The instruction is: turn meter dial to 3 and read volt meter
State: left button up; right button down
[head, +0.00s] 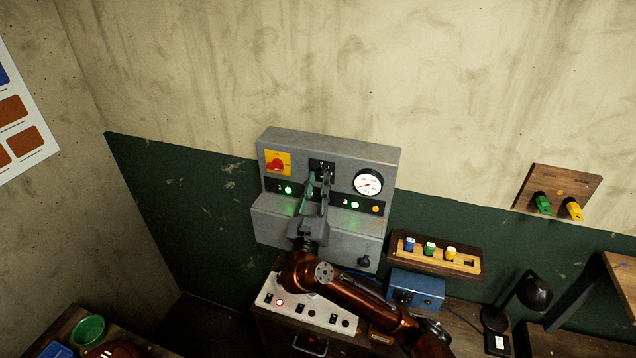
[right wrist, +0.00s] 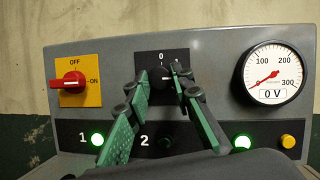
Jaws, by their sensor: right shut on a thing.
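The meter dial (right wrist: 167,87) is a black knob on a dark plate in the middle of the grey panel (head: 390,160). A "0" shows above it; other marks are hidden by my fingers. My right gripper (head: 319,182) is shut on the dial, with its green-padded fingers on either side, as the right wrist view (right wrist: 163,79) also shows. The round white volt meter (right wrist: 274,74) is right of the dial. Its display reads "0 V" and its red needle points to the lower left. My left gripper is not in view.
A red rotary switch (right wrist: 70,84) on a yellow plate lies crosswise. Green lamps (right wrist: 97,139) glow at 1 and at the right (right wrist: 243,141); the one near 2 looks dark. A blue box (head: 416,289) and a plug rack (head: 437,262) stand right of the panel.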

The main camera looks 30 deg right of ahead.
jog(key=shift+f+m+h+b, duration=0.2)
jog(key=shift+m+h+b, duration=0.2)
jog(key=shift+m+b, duration=0.35)
jog(key=m+g+h+b, duration=0.1)
jog(key=m+b, duration=0.1)
jog(key=m, duration=0.1)
jog(key=m+g+h+b, duration=0.1)
jog(key=m+g+b, duration=0.1)
jog(key=m+b, duration=0.1)
jog(key=m+g+h+b, duration=0.1)
jog(key=m+b, duration=0.1)
jog(key=m, duration=0.1)
jog(key=shift+w+a+f+b, duration=0.1)
jog(key=shift+w+a+b, duration=0.15)
jog(key=shift+b, duration=0.1)
jog(key=shift+m+g+h+b, duration=0.3)
jog(key=shift+m+g+b, duration=0.55)
jog(key=shift+m, duration=0.3)
jog(key=shift+r+m+b, duration=0.25)
jog(key=shift+m+b, duration=0.1)
jog(key=shift+m, duration=0.05)
jog(key=c, duration=1.7)
grip_release()
